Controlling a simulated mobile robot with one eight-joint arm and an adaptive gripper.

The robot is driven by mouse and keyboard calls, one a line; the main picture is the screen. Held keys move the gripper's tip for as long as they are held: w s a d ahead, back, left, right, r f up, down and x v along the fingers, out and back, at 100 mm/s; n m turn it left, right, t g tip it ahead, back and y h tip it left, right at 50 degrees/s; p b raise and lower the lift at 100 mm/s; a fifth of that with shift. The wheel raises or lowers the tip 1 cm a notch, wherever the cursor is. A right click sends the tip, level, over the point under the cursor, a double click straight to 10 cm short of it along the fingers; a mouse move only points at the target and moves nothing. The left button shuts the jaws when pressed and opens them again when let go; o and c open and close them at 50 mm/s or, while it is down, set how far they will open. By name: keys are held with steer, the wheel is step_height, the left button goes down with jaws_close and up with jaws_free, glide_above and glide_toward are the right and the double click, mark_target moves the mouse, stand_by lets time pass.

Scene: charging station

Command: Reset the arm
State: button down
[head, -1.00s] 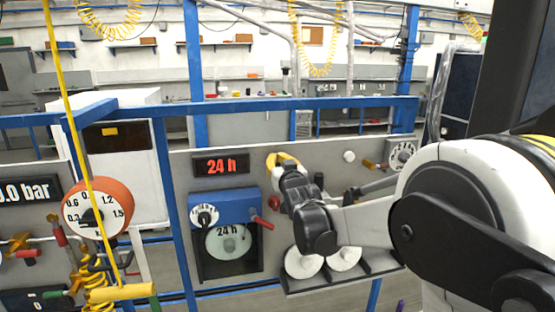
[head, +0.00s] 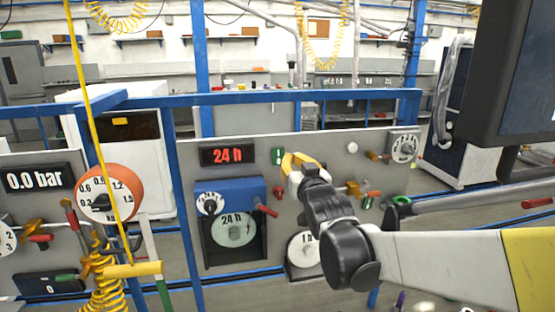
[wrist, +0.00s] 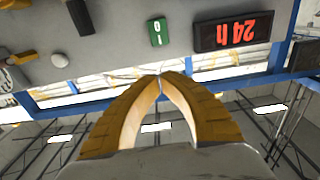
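My arm reaches in from the right of the head view, with a yellow and white link at the lower right. My gripper (head: 293,157) has yellow fingers and is in front of the grey panel (head: 345,175), right of the red 24 h display (head: 228,155). In the wrist view, the two fingertips of my gripper (wrist: 161,76) meet, with nothing between them. They are apart from the small green switch (wrist: 157,32), which also shows beside the gripper in the head view (head: 277,156). My wrist hides part of the panel.
A blue unit (head: 229,192) with a 24 h dial is left of my gripper. A white disc (head: 303,248) stands low behind my wrist. Blue frame bars (head: 300,96) run across above the panel.

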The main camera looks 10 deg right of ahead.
steer(key=shift+s, duration=0.15)
steer(key=s+f+g+b, duration=0.3)
steer(key=s+f+b, duration=0.4)
steer(key=s+f, duration=0.3)
steer(key=s+f+g+b, duration=0.4)
steer(key=s+f+b, duration=0.4)
steer(key=f, duration=0.9)
steer(key=s+f+g+b, duration=0.4)
steer(key=s+f+b, duration=0.4)
steer(key=s+f, duration=0.6)
steer(key=shift+a+f, duration=0.15)
steer(key=shift+f, duration=0.05)
